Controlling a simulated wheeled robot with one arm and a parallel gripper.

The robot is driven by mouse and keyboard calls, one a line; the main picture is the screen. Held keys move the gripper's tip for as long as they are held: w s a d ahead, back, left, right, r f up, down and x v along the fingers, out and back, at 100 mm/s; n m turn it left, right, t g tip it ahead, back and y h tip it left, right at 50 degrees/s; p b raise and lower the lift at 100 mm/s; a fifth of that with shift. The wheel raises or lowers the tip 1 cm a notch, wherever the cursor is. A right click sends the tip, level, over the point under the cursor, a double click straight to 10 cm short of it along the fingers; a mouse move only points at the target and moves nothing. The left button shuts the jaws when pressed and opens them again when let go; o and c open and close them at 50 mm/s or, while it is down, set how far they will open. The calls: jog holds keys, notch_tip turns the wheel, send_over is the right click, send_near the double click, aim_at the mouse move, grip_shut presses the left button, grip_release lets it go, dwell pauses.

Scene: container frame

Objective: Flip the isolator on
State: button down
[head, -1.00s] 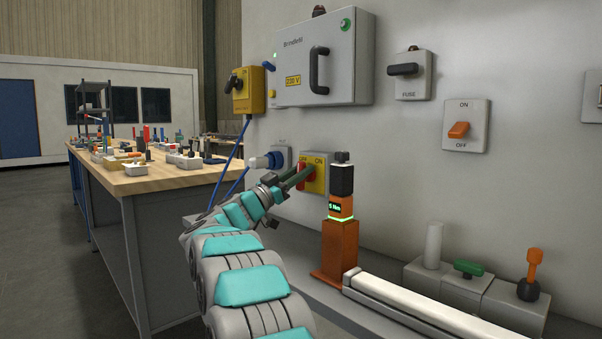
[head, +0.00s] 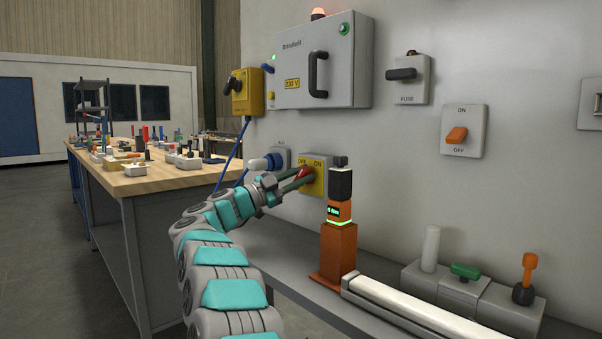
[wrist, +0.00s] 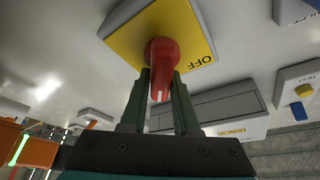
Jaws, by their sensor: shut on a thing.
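An orange tool post (head: 338,245) stands on the ledge just right of the isolator. Above is a grey 230 V cabinet (head: 350,85) with a lit orange beacon (head: 318,13). A bench (head: 130,183) stands at left.

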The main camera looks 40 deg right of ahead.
jog(key=shift+w+d+f+m, duration=0.1)
jog(key=shift+w+f+m, duration=0.05)
jog(key=shift+f+m, duration=0.4)
jog(key=shift+r+m+g+y, duration=0.1)
jog(key=shift+m+g+y, duration=0.15)
jog(key=shift+g+y, duration=0.05)
jog(key=c, duration=0.8)
grip_release()
jog(key=shift+w+d, duration=0.1)
jog(key=shift+o, duration=0.6)
jog(key=shift+r, duration=0.1)
jog(key=v, duration=0.7)
jog(key=shift+a, duration=0.4)
